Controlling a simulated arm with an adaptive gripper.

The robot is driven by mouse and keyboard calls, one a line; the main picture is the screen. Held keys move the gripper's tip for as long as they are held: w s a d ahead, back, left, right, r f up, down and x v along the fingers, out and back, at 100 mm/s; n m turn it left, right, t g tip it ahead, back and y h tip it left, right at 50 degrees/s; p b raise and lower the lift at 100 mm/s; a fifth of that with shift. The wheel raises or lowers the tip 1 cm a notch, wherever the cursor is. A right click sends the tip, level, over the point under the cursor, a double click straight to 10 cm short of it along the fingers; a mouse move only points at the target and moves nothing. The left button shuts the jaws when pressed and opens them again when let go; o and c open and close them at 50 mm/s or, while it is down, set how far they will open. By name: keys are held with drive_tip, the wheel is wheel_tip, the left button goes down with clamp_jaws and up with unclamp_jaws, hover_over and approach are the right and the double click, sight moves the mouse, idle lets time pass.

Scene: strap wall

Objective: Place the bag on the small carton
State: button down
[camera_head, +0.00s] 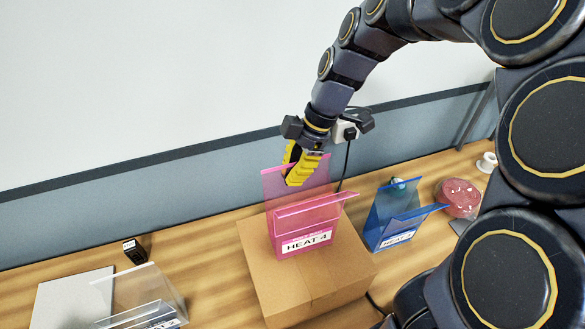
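The bag seems to be the pink see-through holder (287,217) with a "HEAT 4" label on its front and a tall back panel. It stands upright over the top of the brown carton (322,277), and its base appears to touch the carton. My gripper (297,172) points down at the top of the pink back panel. One yellow finger is in front of the panel, and the other appears to go behind its top edge. Whether the fingers press on the panel is too small to tell. The carton's rear part is hidden by the pink holder.
A blue see-through holder (391,208) stands right of the carton, with a red round item (459,196) beyond it. A clear holder (148,296), a grey flat panel (73,300) and a small black item (134,251) are at left. A wall runs behind the wooden table (203,249).

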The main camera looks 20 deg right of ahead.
drive_tip(key=c, duration=1.2)
unclamp_jaws()
drive_tip(key=shift+o, duration=0.2)
drive_tip(key=v, duration=1.2)
drive_tip(key=shift+a+r, duration=0.1)
